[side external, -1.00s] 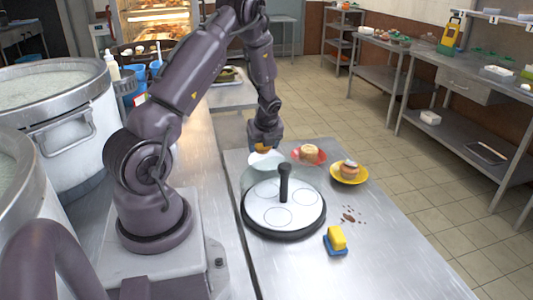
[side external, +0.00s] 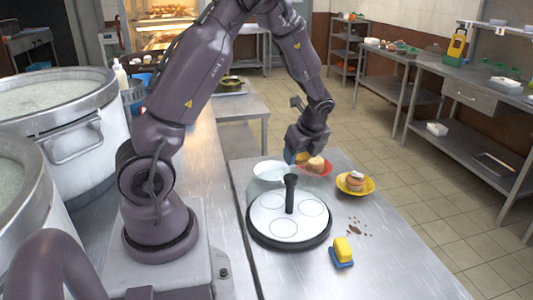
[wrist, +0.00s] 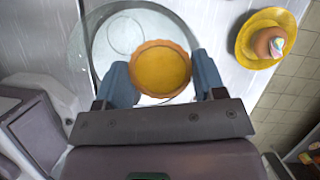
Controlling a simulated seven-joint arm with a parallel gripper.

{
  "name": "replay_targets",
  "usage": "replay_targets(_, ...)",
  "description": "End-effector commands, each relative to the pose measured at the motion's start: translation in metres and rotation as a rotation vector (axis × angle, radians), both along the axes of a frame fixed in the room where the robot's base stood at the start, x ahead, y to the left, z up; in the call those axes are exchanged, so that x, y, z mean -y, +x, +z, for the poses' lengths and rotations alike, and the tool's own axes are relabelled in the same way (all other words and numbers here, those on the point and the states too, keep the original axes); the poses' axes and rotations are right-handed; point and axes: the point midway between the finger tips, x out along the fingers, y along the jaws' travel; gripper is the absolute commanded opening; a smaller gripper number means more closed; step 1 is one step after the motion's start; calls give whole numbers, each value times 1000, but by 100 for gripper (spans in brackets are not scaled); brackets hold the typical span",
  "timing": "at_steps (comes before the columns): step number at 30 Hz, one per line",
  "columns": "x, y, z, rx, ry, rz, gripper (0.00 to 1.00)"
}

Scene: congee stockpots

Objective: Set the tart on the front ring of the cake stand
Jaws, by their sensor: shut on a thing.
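My gripper (wrist: 165,82) is shut on the tart, with a finger on each side. The tart (wrist: 160,68) has a fluted brown crust and a yellow filling. In the side view the tart (side external: 301,157) is partly hidden by my fingers, held above the back of the table. The cake stand (side external: 255,225) is nearer the camera, a round white top with a black rim and a black central post (side external: 291,193). Several outlined rings mark its top; the ring nearest the camera (side external: 284,229) is empty, and the others look empty too.
A red plate (side external: 326,171) with a bun is behind my gripper. A yellow plate (side external: 368,190) holds a topped cake. A yellow-and-blue block (side external: 342,250) and brown crumbs lie right of the stand.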

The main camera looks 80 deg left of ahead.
Motion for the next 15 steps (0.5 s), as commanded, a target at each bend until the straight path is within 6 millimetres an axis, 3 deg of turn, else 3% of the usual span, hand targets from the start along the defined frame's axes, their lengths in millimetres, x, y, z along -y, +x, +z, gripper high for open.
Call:
replay_targets(3,26,27,10,8,-19,227,40)
replay_targets(6,41,34,19,0,-30,412,40)
replay_targets(10,48,31,29,-19,-24,591,40)
replay_targets(15,50,24,28,-31,-9,668,40)
